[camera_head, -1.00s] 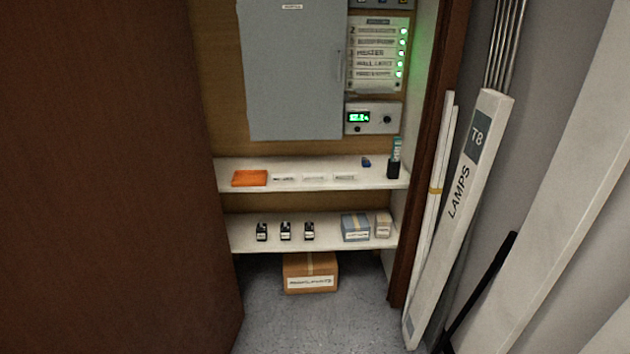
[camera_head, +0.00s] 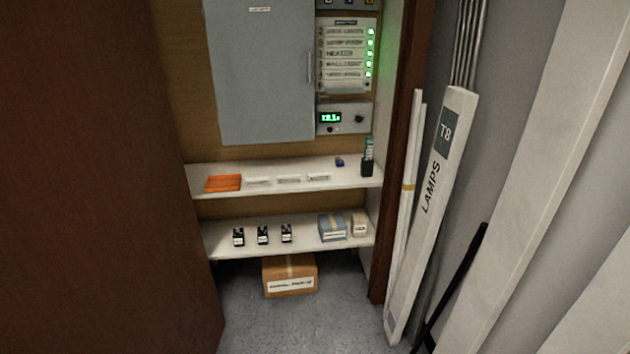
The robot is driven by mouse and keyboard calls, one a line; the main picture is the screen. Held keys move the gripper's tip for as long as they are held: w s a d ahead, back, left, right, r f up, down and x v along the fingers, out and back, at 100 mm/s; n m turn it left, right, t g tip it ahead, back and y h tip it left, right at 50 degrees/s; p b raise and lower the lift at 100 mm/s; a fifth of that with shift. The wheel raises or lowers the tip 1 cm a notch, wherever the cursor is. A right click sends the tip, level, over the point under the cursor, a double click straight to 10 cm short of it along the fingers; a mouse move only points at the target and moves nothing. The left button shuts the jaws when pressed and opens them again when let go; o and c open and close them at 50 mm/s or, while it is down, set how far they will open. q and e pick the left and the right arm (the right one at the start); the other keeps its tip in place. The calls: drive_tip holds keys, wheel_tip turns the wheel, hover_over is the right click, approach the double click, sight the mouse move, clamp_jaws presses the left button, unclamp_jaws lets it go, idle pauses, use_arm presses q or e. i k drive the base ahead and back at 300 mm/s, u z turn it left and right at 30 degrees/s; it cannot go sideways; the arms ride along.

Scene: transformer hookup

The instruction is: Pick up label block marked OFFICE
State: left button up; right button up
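Three small white label blocks lie in a row on the upper shelf: a left one (camera_head: 258,182), a middle one (camera_head: 289,180) and a right one (camera_head: 318,178). Their lettering is too small to read, so I cannot tell which is marked OFFICE. They lie flat and apart, to the right of an orange flat item (camera_head: 223,183). Neither of my grippers shows in the view.
The upper shelf (camera_head: 350,178) also holds a small blue item (camera_head: 339,162) and a dark holder (camera_head: 367,167). The lower shelf (camera_head: 220,240) holds black devices (camera_head: 262,235) and boxes (camera_head: 332,228). A brown door (camera_head: 90,180) stands left; a LAMPS carton (camera_head: 430,210) leans right.

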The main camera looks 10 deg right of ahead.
sight(285, 179)
drive_tip(key=u, duration=0.15)
drive_tip(key=i, duration=0.95)
drive_tip(key=z, duration=0.65)
drive_tip(key=i, duration=0.9)
drive_tip(key=z, duration=0.75)
